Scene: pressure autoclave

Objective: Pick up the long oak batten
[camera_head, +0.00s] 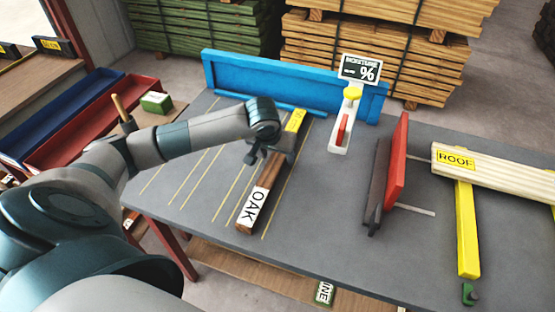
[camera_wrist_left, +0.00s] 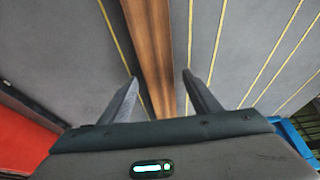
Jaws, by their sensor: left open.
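The long oak batten (camera_head: 265,190) is a brown wooden bar lying on the grey table. It has a white OAK label at its near end and a yellow label at its far end. My left gripper (camera_head: 269,156) is over the middle of the batten and hides part of it. In the left wrist view the batten (camera_wrist_left: 150,45) runs between the two open fingers of the gripper (camera_wrist_left: 160,90), with a gap on each side. I cannot tell whether the fingers are level with the batten or above it. My right gripper is not in view.
A blue fence (camera_head: 290,82) stands along the table's back edge. A moisture meter in a stand (camera_head: 345,125) is right of the batten. Yellow lines mark the grey table (camera_head: 320,215).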

